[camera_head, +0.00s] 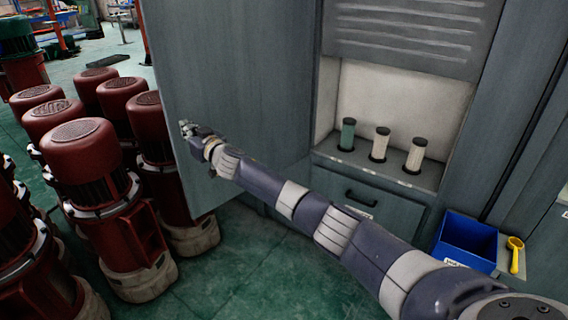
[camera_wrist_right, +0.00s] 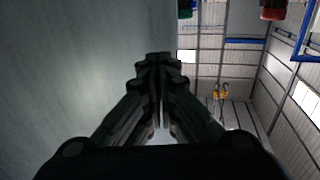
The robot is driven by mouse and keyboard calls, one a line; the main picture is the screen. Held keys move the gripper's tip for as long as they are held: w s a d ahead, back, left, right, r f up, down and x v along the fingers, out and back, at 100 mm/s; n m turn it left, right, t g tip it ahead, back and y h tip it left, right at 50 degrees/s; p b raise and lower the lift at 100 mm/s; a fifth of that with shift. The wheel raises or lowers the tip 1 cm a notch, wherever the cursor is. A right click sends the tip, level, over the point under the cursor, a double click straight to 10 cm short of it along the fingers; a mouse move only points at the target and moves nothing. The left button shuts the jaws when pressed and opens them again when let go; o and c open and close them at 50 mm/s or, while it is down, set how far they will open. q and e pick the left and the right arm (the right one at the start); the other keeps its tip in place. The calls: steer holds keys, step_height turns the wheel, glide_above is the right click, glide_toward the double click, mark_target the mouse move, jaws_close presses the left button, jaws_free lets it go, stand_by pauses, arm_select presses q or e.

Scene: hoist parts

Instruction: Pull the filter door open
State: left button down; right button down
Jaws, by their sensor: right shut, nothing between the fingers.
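The grey-blue filter door (camera_head: 235,70) stands swung wide open on the left of the cabinet in the head view. Its inner face is toward me. My right arm reaches across from the lower right, and my right gripper (camera_head: 187,129) is in front of the door near its free left edge. The gripper is shut and empty. In the right wrist view its closed fingers (camera_wrist_right: 160,62) are beside a plain grey surface, likely the door (camera_wrist_right: 70,70). I cannot tell whether they touch it. My left gripper is not in view.
The open niche holds one green filter (camera_head: 347,134) and two pale filters (camera_head: 380,144) on a shelf above a drawer (camera_head: 372,197). A blue bin (camera_head: 467,241) and yellow scoop (camera_head: 515,255) are at right. Several red motors (camera_head: 90,160) crowd the left, close to the door.

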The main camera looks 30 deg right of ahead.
steer(key=shift+w+a+m+h+b, duration=0.25)
steer(key=shift+w+h+b, duration=0.2)
steer(key=shift+w, duration=0.25)
steer(key=shift+w+a+m+h+b, duration=0.15)
steer(key=shift+w+m+h+b, duration=0.2)
steer(key=shift+w, duration=0.3)
